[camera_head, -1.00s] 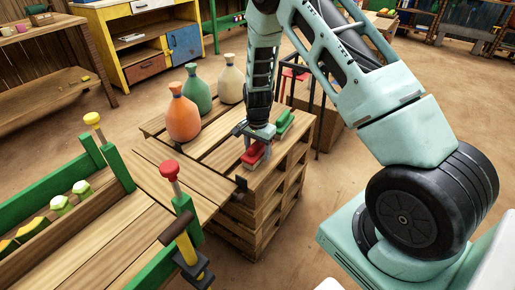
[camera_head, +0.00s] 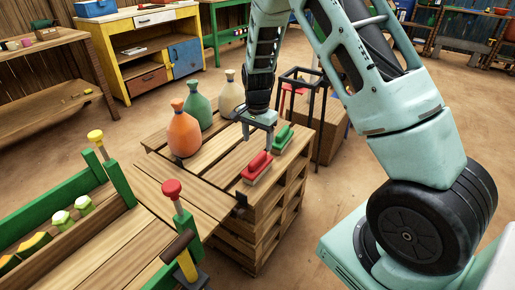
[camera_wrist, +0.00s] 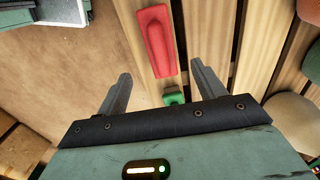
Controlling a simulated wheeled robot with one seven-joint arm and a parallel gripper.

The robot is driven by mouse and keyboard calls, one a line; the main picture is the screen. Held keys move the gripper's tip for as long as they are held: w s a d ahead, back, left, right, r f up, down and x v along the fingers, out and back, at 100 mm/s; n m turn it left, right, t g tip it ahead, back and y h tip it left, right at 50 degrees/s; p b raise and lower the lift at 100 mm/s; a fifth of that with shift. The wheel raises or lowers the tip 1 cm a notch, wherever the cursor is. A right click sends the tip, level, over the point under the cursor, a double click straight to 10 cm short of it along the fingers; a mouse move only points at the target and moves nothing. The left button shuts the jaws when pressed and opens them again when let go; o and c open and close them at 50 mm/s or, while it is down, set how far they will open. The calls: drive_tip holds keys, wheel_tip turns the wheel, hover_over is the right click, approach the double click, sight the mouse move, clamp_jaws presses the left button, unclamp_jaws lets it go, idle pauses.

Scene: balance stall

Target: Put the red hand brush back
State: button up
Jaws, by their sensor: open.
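The red hand brush (camera_head: 257,168) lies on the front right part of the pallet stack (camera_head: 213,167). In the wrist view, the red brush (camera_wrist: 158,40) lies lengthwise on the slats, beyond the fingers. My gripper (camera_head: 258,141) is open and empty, above and slightly behind the red brush, with clear space below its fingers. In the wrist view, the fingers (camera_wrist: 161,74) are spread wide. A green brush (camera_head: 283,138) lies right behind the red one; part of it (camera_wrist: 174,98) shows between the fingers, the rest hidden by my gripper.
Orange (camera_head: 184,134), green (camera_head: 198,106) and cream (camera_head: 230,97) bottles stand on the pallet's back left. A green-framed wooden bench (camera_head: 120,240) with a red-topped post (camera_head: 173,190) is at front left. A black-framed stand (camera_head: 318,105) is behind right.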

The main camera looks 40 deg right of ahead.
drive_tip(key=shift+r, duration=0.45)
drive_tip(key=s+a+r+n+y, duration=0.1)
drive_tip(key=s+a+r+n, duration=0.45)
drive_tip(key=a, duration=0.45)
drive_tip(key=s+a+r+n+y, duration=0.1)
drive_tip(key=s+a+r+n, duration=0.45)
drive_tip(key=a, duration=0.45)
drive_tip(key=s+a+r+n, duration=0.1)
drive_tip(key=s+a+n, duration=0.2)
drive_tip(key=s, duration=0.7)
drive_tip(key=s+a+r+n+h, duration=0.1)
drive_tip(key=s+a+r+n, duration=0.1)
drive_tip(key=s+n, duration=0.5)
drive_tip(key=s+a, duration=0.1)
drive_tip(key=s, duration=0.1)
drive_tip(key=shift+s+r+n, duration=0.2)
drive_tip(key=shift+s+n, duration=0.2)
drive_tip(key=shift+a, duration=0.1)
wheel_tip(320, 180, up, 15)
drive_tip(key=p, duration=1.5)
